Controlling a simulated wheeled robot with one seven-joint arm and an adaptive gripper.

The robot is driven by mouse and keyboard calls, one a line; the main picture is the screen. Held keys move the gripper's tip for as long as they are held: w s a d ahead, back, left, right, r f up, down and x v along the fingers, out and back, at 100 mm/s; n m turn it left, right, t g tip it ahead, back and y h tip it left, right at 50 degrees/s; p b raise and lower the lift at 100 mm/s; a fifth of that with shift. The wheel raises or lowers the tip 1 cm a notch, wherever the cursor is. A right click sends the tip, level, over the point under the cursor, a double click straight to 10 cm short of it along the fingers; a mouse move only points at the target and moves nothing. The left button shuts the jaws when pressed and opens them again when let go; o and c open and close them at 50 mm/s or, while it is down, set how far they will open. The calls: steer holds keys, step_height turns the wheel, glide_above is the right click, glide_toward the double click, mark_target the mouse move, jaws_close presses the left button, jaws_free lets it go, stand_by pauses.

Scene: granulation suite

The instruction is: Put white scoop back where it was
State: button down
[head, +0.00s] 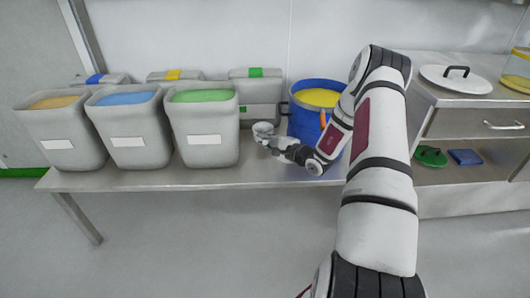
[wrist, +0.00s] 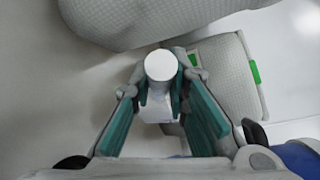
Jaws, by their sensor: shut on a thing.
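The white scoop (head: 263,129) is at the tip of my gripper (head: 274,140), above the steel bench between the green-filled bin and the blue tub. In the wrist view my gripper (wrist: 163,88) has its teal-padded fingers closed on the white scoop (wrist: 160,65), one on each side. The scoop's round white end faces the camera, with a paler part below it between the fingers. Its underside is hidden.
Grey bins with orange, blue (head: 127,98) and green contents (head: 203,95) line the left of the bench (head: 150,180). The blue tub (head: 318,85) of yellow material stands right of my gripper. A side counter (head: 440,97) holds a white lid (head: 456,78).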

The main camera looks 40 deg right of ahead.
step_height(320, 180, down, 4)
steer(key=shift+r+b, duration=0.2)
steer(key=shift+b, duration=0.45)
steer(key=shift+w+d+f+b, duration=0.15)
steer(key=shift+f+b, duration=0.15)
steer(key=shift+f, duration=0.2)
steer(key=c, duration=1.6)
jaws_free()
steer(key=shift+o, duration=0.2)
steer(key=shift+r, duration=0.1)
